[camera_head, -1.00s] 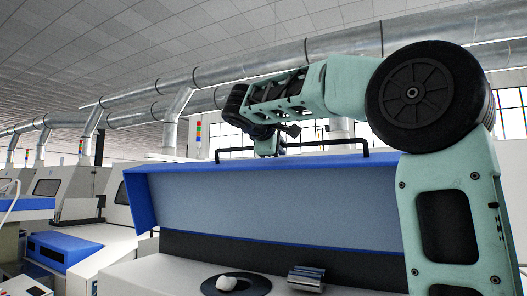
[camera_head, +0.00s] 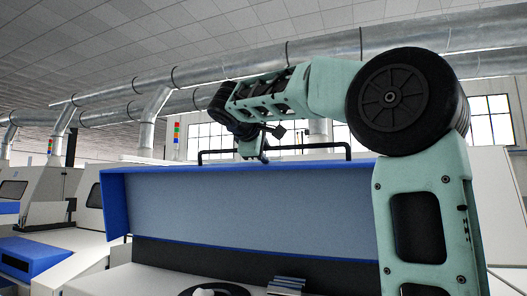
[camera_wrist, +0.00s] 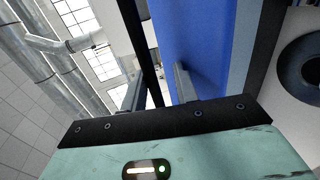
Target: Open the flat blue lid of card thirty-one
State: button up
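The blue lid (camera_head: 240,205) of the card in front of me stands raised, its pale blue-grey inner face toward the head camera. A black bar handle (camera_head: 215,153) runs along its top edge. My gripper (camera_head: 257,153) is at this handle, left of its middle. In the wrist view, my gripper's two fingers (camera_wrist: 158,88) stand apart, with the dark handle bar (camera_wrist: 147,50) running between them and the blue lid (camera_wrist: 190,35) beside it. Gaps show, so the fingers do not look closed on the bar. No card number is readable.
Below the lid, a dark round disc (camera_head: 240,292) with a white lump and a metal cylinder (camera_head: 287,285) sit on the pale machine top. Another card with a low blue cover (camera_head: 45,260) stands at left. Large ducts (camera_head: 330,55) run overhead.

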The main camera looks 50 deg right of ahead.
jog(key=shift+s+a+r+b, duration=0.1)
jog(key=shift+a+b, duration=0.35)
jog(key=shift+a, duration=0.15)
jog(key=b+v, duration=0.4)
jog(key=v, duration=1.2)
jog(key=shift+b, duration=0.35)
jog(key=shift+s+r, duration=0.1)
